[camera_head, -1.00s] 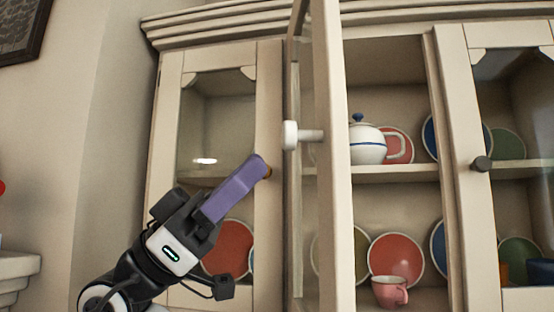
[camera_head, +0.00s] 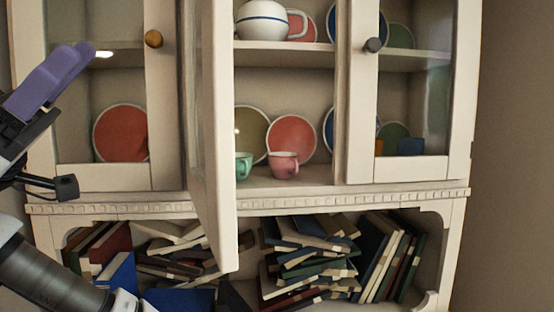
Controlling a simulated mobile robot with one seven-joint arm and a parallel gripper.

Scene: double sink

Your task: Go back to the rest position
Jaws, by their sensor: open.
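My gripper (camera_head: 74,66) is at the upper left of the head view, with purple fingers pointing up and to the right. It is in front of the left glass door of the cabinet (camera_head: 100,178) and holds nothing that I can see. The gap between its fingers is narrow from this angle. Part of my arm shows at the lower left. The middle cabinet door (camera_head: 212,130) stands open, swung out toward me, to the right of my gripper.
A teapot (camera_head: 262,20), a pink cup (camera_head: 283,164), a green cup (camera_head: 243,165) and several plates stand on the shelves. Piled books (camera_head: 300,262) fill the lower shelf, near my arm at the left. The open door's edge juts out. Bare wall (camera_head: 515,150) lies to the right.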

